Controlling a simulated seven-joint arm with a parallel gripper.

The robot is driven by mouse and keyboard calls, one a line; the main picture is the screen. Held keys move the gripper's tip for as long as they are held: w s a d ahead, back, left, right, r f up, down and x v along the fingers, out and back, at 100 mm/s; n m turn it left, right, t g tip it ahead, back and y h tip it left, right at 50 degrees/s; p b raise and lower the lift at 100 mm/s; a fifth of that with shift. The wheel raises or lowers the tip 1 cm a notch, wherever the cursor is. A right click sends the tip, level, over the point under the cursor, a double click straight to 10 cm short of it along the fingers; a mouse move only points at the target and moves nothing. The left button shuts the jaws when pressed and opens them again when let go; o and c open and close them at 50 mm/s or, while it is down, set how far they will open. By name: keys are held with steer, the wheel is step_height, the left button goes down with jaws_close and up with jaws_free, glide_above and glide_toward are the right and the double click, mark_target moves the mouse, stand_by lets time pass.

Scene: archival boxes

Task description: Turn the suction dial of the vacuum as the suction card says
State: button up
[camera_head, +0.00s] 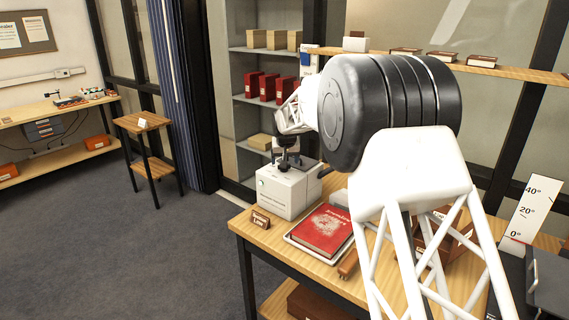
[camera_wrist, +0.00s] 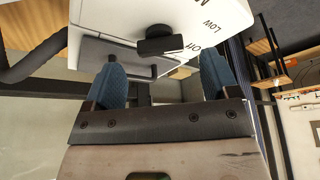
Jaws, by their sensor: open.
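The vacuum (camera_head: 285,192) is a white box on the wooden table in the head view. In the wrist view its white face (camera_wrist: 215,18) carries a black suction dial (camera_wrist: 160,40) and the words "Low" and "Off"; a third label is cut off at the top. A pale mark on the dial lies near "Off". My gripper (camera_wrist: 160,80) is open, with its blue fingertips spread below the dial in the picture and nothing between them. In the head view my gripper (camera_head: 289,150) is just above the vacuum. I cannot tell which card is the suction card.
A small brown sign (camera_head: 260,218), its lettering unreadable, stands before the vacuum. A red book (camera_head: 322,231) lies beside it on a pale tray. A white angle card (camera_head: 524,209) stands at right. Shelves with boxes (camera_head: 267,87) are behind. A dark hose (camera_wrist: 32,57) runs beside the vacuum.

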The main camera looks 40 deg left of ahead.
mark_target(285, 175)
steer(key=shift+v, duration=2.4)
steer(key=shift+d, duration=0.1)
steer(key=w+d+r+m+h, duration=0.1)
steer(key=d+r, duration=0.4)
steer(key=d, duration=0.9)
steer(key=d+r+m, duration=0.1)
steer(key=d+r, duration=0.4)
steer(key=d, duration=0.8)
steer(key=s+d+r+m, duration=0.1)
steer(key=s+d+r, duration=0.15)
steer(key=d, duration=0.55)
steer(key=s+d+r+m, duration=0.1)
steer(key=s+d, duration=0.2)
steer(key=d, duration=0.4)
steer(key=s+d+r, duration=0.1)
steer(key=s+d, duration=0.1)
steer(key=d, duration=0.6)
steer(key=s+d+m+h, duration=0.2)
steer(key=s+d+m, duration=0.1)
steer(key=s+d, duration=1.5)
steer(key=s+d+f+m, duration=0.1)
steer(key=s+d+f, duration=0.3)
steer(key=s, duration=0.5)
steer(key=s+d+f+m, duration=0.1)
steer(key=s+d+f, duration=0.3)
steer(key=s+d, duration=0.5)
steer(key=shift+s+d+f+g, duration=0.3)
steer(key=shift+s, duration=0.1)
